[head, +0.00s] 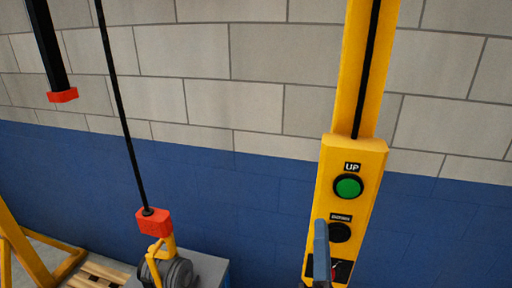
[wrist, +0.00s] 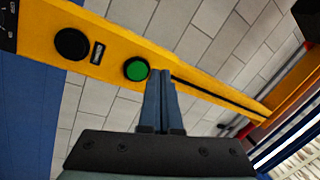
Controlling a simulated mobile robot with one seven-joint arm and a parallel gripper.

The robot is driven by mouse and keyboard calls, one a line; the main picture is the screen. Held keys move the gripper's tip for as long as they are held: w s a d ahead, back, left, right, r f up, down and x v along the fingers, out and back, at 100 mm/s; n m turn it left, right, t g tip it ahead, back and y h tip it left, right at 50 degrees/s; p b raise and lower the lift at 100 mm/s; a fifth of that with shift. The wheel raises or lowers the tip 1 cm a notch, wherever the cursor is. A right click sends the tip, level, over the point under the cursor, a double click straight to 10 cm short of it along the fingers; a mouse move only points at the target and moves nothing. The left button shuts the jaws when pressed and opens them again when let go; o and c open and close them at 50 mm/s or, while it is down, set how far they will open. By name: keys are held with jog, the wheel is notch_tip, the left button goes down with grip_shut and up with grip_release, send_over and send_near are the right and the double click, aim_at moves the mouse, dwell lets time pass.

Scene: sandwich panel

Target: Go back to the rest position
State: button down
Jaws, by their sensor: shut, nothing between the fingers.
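My gripper (head: 321,228) shows at the bottom of the head view as a narrow blue-grey shape in front of the lower left part of a yellow control panel (head: 365,160). In the wrist view my gripper (wrist: 160,74) is shut and empty, its two fingers side by side. Their tips appear just beside the green button (wrist: 136,69) on the panel. In the head view the green button (head: 348,187) sits under an "UP" label. A black button (head: 340,232) is below it, partly behind my gripper. I cannot tell whether the fingertips touch the panel.
A red block with a yellow hook (head: 153,222) hangs on a black cable at the left, at a grey motor-like part (head: 178,273). A black post with a red end (head: 62,95) hangs at upper left. A yellow frame (head: 22,248) and wooden pallet (head: 95,275) stand lower left.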

jog(key=s+a+r+n+t+y, duration=0.1)
jog(key=r+n, duration=0.4)
jog(key=r, duration=0.6)
jog(key=s+a+r+n+t+y, duration=0.1)
jog(key=s+a+r+n+t, duration=0.2)
jog(key=r, duration=0.7)
jog(key=s+a+r+n+t+y+b, duration=0.1)
jog(key=s+a+r+n+t, duration=0.2)
jog(key=a+r+n, duration=0.3)
notch_tip(320, 180, up, 6)
jog(key=shift+s+a+f+n+y, duration=0.2)
jog(key=shift+s+a+n+y, duration=0.1)
jog(key=shift+s+n, duration=0.25)
